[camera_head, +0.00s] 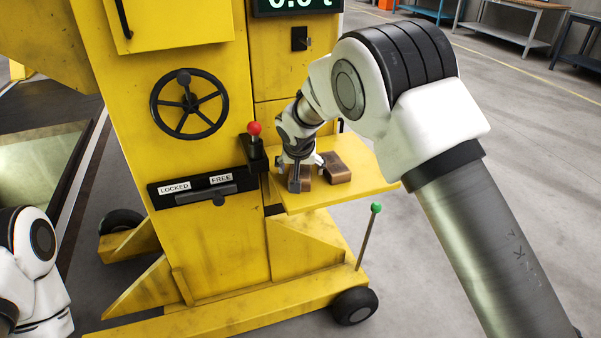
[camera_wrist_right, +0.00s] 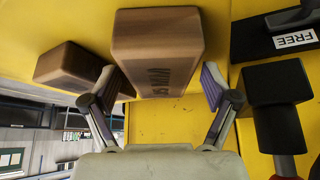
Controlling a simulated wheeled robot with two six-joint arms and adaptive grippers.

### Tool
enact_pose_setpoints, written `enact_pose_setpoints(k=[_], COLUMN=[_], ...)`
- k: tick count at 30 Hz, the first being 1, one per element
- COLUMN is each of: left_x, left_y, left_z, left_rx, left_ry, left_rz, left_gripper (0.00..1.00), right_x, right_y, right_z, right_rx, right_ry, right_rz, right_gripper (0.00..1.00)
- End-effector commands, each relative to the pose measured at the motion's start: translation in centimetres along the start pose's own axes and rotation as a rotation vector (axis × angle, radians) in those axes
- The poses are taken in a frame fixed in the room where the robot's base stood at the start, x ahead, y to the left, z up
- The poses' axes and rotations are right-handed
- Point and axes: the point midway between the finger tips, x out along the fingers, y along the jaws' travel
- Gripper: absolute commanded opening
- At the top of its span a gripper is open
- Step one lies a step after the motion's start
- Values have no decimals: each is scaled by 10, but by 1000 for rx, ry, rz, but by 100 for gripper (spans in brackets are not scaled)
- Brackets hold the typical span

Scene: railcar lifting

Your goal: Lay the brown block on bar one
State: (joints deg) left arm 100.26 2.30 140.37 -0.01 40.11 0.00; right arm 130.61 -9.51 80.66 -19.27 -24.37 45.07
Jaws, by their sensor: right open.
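Two brown blocks rest on the yellow shelf (camera_head: 315,197) of the yellow machine. The nearer brown block (camera_wrist_right: 158,45) lies between the fingers of my right gripper in the right wrist view, with dark marking on its face; in the head view it is mostly hidden by the gripper. The other brown block (camera_head: 336,167) sits just to its right, and shows at the left in the wrist view (camera_wrist_right: 72,68). My right gripper (camera_head: 302,168) is open, its fingers on either side of the nearer block. My left gripper is out of view. I cannot identify bar one.
A red-knobbed lever (camera_head: 254,130) on a black mount stands close left of the right gripper. A black handwheel (camera_head: 189,104) and a LOCKED/FREE plate (camera_head: 195,189) are further left. Open floor lies right.

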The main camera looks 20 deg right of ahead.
Motion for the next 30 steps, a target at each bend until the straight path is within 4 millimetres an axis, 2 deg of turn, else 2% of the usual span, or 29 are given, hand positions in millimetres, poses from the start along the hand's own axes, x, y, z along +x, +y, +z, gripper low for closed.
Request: enact_pose_setpoints(k=[21,22,26,27,28,30], left_x=[5,5,5,5,5,5], left_y=[0,0,0,0,0,0], left_z=[0,0,0,0,0,0], left_rx=[0,0,0,0,0,0], left_ry=[0,0,0,0,0,0], left_rz=[0,0,0,0,0,0], left_gripper=[82,82,82,82,82,82], right_x=[4,4,4,4,4,4], right_y=[0,0,0,0,0,0], right_z=[3,3,3,3,3,3], right_rx=[-1,-1,-1,-1,-1,-1], right_ry=[0,0,0,0,0,-1], right_rz=[0,0,0,0,0,0], right_gripper=[87,83,37,23,17,17])
